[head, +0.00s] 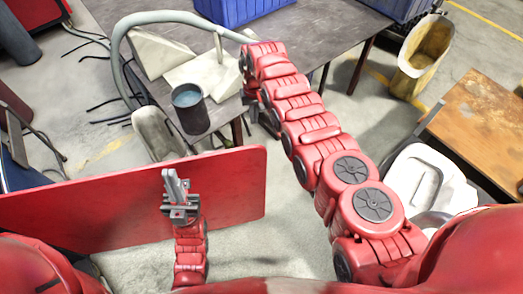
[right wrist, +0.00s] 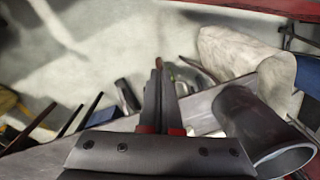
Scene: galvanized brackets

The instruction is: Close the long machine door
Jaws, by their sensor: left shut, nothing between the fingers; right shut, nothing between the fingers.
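A long flat red panel, which looks like the machine door (head: 90,205), stands across the left and middle of the head view. Its right end is free, over open floor. Its hinge side is not visible. My left gripper (head: 174,183) is shut and empty, pointing up in front of the panel; I cannot tell whether it touches it. My right arm reaches up to the table. My right gripper (head: 249,108) is partly hidden by its arm in the head view. In the right wrist view the right gripper (right wrist: 159,85) is shut and empty.
A dark table (head: 320,32) holds a grey cup (head: 189,108), pale angular blocks (head: 165,55), a hose and a blue crate (head: 240,10). The cup also shows in the right wrist view (right wrist: 255,125). A yellowish bin (head: 425,50) and wooden table (head: 485,120) stand right.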

